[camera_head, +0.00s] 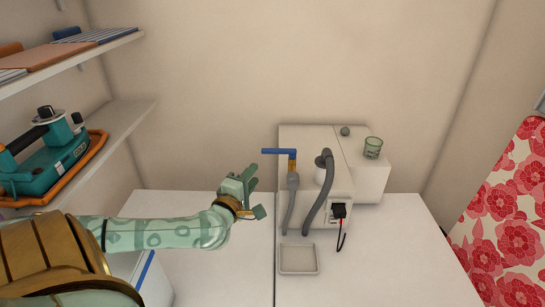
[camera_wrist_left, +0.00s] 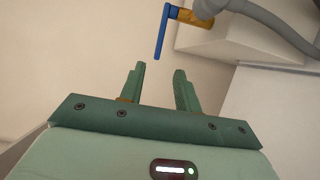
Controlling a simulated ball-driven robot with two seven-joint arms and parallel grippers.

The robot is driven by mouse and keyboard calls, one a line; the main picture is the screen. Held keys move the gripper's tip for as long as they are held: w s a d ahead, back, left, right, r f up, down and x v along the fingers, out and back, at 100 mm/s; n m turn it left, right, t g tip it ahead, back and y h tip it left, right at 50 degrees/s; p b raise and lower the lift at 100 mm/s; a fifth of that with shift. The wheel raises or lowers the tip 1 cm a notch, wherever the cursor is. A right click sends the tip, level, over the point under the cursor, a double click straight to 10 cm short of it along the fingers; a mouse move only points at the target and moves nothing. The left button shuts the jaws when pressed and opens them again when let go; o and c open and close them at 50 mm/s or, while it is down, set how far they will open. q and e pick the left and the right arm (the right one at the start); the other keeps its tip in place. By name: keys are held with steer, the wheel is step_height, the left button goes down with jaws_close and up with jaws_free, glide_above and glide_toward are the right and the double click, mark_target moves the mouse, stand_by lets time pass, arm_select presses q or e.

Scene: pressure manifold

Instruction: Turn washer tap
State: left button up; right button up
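The washer tap is a blue lever handle (camera_head: 279,151) on a brass stem (camera_head: 292,165), at the left front of a white boxy unit. In the head view the lever points left. The lever also shows in the left wrist view (camera_wrist_left: 162,32), just beyond and above the fingertips. My left gripper (camera_head: 252,179) is left of and below the lever, apart from it. In the left wrist view my left gripper (camera_wrist_left: 160,73) has its two fingers apart with nothing between them. My right gripper is in neither view.
Grey hoses (camera_head: 318,200) hang from the white unit (camera_head: 310,140). A black plug (camera_head: 339,211) is on its front. A glass (camera_head: 373,148) stands on it. A shallow tray (camera_head: 299,259) lies on the white surface. Shelves (camera_head: 120,125) are at left, patterned red cloth (camera_head: 510,220) at right.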

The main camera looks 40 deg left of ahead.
mark_target(271, 153)
arm_select(q)
steer(key=b+x, duration=0.2)
steer(key=x, duration=1.1)
steer(key=shift+w+a, duration=0.1)
steer(key=shift+w, duration=0.35)
steer(key=shift+c, duration=0.3)
